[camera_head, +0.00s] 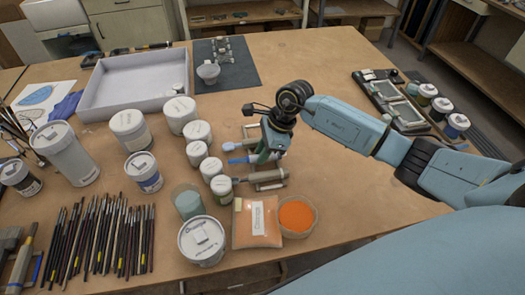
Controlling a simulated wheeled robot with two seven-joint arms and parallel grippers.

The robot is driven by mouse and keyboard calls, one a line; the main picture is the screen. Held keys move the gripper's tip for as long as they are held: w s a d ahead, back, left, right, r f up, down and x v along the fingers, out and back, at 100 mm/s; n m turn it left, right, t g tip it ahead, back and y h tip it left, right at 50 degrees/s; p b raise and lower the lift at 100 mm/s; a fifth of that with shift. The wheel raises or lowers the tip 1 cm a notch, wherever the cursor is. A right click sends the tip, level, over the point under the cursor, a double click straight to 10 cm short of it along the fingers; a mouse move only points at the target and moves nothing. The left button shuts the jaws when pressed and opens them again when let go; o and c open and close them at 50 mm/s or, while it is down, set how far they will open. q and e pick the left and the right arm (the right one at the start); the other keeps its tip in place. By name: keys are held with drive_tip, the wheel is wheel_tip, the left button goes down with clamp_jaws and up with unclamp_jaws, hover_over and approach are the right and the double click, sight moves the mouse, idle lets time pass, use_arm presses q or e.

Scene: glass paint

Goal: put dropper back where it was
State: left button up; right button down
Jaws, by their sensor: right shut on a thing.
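My right gripper (268,152) points down over the middle of the table, just right of the row of white-lidded jars. It is shut on a slim tool that I take to be the dropper; the gripper hides most of it, so its outline is unclear. A grey-brown handled tool (246,179) lies just in front, on a small wooden rest (272,184). Whether the held dropper touches the table or a rest cannot be told. My left gripper is not in view.
White-lidded jars (197,152) stand close to the left. An orange packet (257,221) and a bowl of orange powder (297,214) sit in front. Several brushes (108,235) lie at front left. A tray of glass panels (394,102) is at right.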

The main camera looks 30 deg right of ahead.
drive_tip(key=shift+f, duration=0.1)
drive_tip(key=c, duration=1.2)
unclamp_jaws()
drive_tip(key=b+v, duration=0.1)
drive_tip(key=v, duration=1.2)
drive_tip(key=shift+r+b, duration=0.2)
drive_tip(key=shift+b, duration=0.2)
drive_tip(key=shift+s, duration=0.1)
